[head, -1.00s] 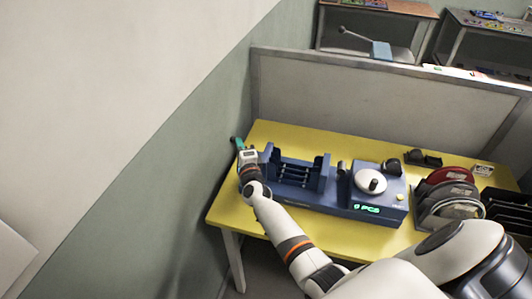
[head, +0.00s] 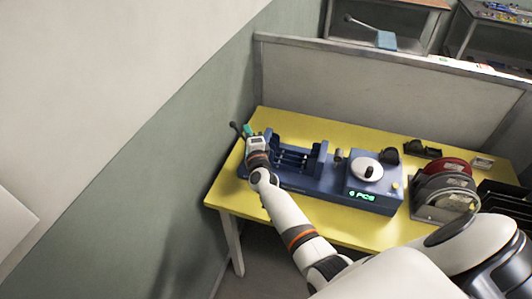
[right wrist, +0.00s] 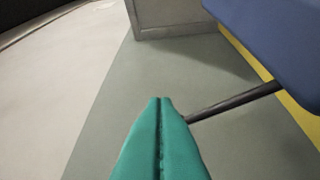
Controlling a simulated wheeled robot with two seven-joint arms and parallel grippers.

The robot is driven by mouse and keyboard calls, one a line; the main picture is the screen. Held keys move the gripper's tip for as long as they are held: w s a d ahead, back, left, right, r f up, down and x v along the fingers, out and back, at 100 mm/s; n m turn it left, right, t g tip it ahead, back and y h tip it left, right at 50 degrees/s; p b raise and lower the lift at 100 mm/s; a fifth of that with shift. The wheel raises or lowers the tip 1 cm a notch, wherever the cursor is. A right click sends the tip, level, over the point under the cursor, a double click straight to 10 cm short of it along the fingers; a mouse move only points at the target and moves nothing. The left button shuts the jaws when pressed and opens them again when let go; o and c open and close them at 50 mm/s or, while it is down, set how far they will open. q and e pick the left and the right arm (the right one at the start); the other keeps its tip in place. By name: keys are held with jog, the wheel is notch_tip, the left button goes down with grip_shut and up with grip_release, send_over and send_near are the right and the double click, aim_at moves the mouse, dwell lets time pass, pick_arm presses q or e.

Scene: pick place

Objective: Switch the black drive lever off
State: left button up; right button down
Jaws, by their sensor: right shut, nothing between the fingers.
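The blue machine (head: 318,181) stands on the yellow table. A thin black lever (head: 235,126) shows at its left end in the head view, its dark tip just left of my fingertips. In the right wrist view the black lever (right wrist: 235,102) is a rod running from the blue housing down to behind my teal fingers. My right gripper (head: 247,130) is at the machine's left end, its teal fingers (right wrist: 159,99) shut together with nothing between them. Whether they touch the lever I cannot tell. My left gripper is not in view.
The yellow table (head: 232,195) has a grey partition (head: 350,85) behind it and a wall close on its left. A white round dial (head: 366,170) and a lit green display (head: 362,196) are on the machine. Stacked reels (head: 445,190) stand to the right.

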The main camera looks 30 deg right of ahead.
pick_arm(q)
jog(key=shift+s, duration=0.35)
pick_arm(e)
jog(key=r+v, duration=0.1)
jog(key=v, duration=0.9)
jog(key=shift+r, duration=0.35)
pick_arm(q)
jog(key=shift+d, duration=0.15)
pick_arm(e)
jog(key=shift+s+d, duration=0.2)
